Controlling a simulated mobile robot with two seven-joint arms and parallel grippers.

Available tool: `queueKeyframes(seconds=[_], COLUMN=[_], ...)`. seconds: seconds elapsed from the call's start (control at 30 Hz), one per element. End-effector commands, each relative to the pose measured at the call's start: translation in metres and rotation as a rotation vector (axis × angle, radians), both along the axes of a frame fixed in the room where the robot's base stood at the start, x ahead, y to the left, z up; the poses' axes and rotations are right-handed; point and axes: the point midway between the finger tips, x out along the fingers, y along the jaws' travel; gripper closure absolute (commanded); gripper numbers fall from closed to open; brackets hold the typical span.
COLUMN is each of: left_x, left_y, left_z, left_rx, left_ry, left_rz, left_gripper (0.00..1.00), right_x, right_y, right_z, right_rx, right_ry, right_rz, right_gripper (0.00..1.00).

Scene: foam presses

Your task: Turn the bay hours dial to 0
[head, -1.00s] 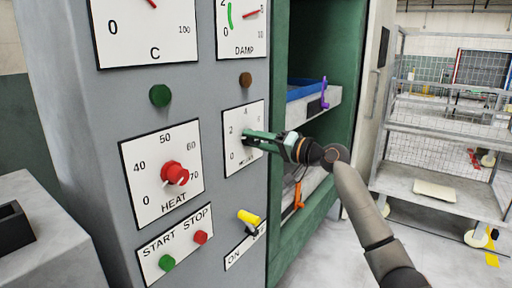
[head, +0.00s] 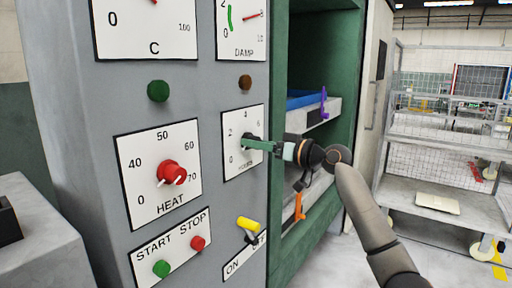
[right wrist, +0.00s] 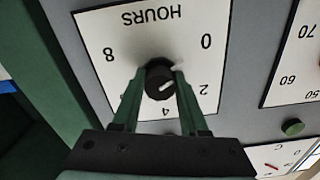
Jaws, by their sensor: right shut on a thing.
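The bay hours dial is a dark round knob (right wrist: 158,78) on a white HOURS plate (right wrist: 140,30), which shows upside down in the right wrist view. The plate carries several numbers, with 0 at the upper right and 2 at the right. My right gripper (right wrist: 158,82) is shut on the knob, one green finger on each side. In the head view the same plate (head: 233,166) is partly hidden by my right gripper (head: 248,143). My left gripper is not in view.
Left of the hours plate is the red HEAT dial (head: 172,173). A yellow ON switch (head: 248,224) and red and green START/STOP buttons (head: 198,243) sit below. The open green bay (head: 315,50) is right of the panel, with an orange clip (head: 299,205) under my arm.

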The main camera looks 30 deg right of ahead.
Motion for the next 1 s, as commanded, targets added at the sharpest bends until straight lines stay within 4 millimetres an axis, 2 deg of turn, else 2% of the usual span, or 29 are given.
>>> queueKeyframes(seconds=[0.63, 0.67, 0.9, 1.0], left_x=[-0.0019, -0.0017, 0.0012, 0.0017], left_y=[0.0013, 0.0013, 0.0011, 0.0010], left_z=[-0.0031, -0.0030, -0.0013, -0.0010], left_rx=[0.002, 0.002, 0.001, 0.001], left_ry=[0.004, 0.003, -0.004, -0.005], left_rz=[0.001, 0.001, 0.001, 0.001], left_gripper=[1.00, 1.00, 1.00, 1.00], right_x=[0.0000, 0.0000, 0.0000, 0.0000], right_y=[-0.0002, -0.0002, -0.0002, -0.0002], right_z=[-0.0005, -0.0005, -0.0002, -0.0001], right_rx=[-0.045, -0.045, -0.043, -0.043], right_ry=[-0.016, -0.016, -0.017, -0.017], right_rz=[-0.001, -0.001, 0.000, 0.000], right_gripper=[1.00, 0.54, 0.28, 0.28])
